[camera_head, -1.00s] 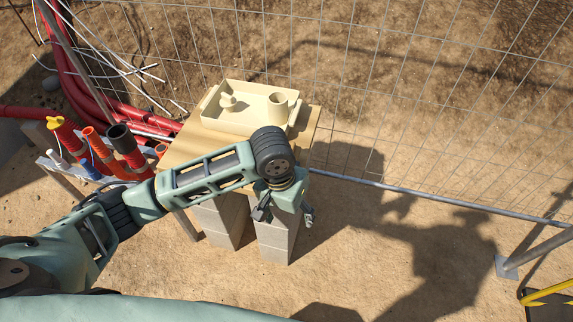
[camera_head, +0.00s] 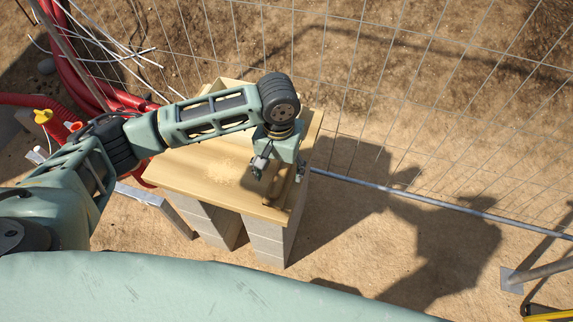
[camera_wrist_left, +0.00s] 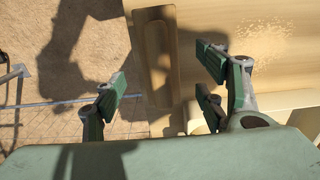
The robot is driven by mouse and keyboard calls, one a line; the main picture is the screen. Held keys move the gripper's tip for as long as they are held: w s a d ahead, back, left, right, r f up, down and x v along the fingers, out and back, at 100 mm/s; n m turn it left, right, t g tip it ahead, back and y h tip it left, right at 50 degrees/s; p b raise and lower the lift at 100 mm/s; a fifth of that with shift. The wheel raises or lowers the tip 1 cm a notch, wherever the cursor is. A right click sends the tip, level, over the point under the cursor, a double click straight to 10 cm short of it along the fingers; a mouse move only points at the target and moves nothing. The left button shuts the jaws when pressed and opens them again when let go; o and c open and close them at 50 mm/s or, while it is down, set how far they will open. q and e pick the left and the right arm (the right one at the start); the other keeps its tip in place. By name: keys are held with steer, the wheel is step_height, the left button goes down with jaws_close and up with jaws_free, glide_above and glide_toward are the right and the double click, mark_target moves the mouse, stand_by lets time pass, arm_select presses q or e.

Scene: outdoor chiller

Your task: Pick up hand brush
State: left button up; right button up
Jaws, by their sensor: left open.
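The hand brush appears as a long tan wooden piece with a rounded outline (camera_wrist_left: 156,50), lying along the table edge in the left wrist view. In the head view it is a small brown shape (camera_head: 272,188) near the table's right edge, mostly hidden under my gripper. My left gripper (camera_head: 280,172) is open above it. In the left wrist view the fingers of the left gripper (camera_wrist_left: 163,84) stand apart, one left and two right of the brush's near end, with nothing between them held. The bristles are not visible. My right gripper is not in view.
The wooden table (camera_head: 190,170) rests on grey blocks (camera_head: 266,240) and carries a patch of pale dust (camera_head: 222,171). A cream tray (camera_head: 226,83) stands behind my arm, mostly hidden. A wire fence (camera_head: 400,100) runs behind. Red pipes (camera_head: 75,70) lie at left.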

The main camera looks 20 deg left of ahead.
mark_target(280, 175)
arm_select(q)
steer(key=shift+w+f, duration=0.5)
steer(key=shift+f, duration=0.15)
steer(key=f, duration=0.2)
steer(key=s+f, duration=0.1)
steer(key=f, duration=0.1)
steer(key=shift+p, duration=0.3)
step_height(280, 175, down, 2)
steer(key=shift+w+f, duration=0.1)
steer(key=shift+f, duration=0.1)
steer(key=c, duration=1.4)
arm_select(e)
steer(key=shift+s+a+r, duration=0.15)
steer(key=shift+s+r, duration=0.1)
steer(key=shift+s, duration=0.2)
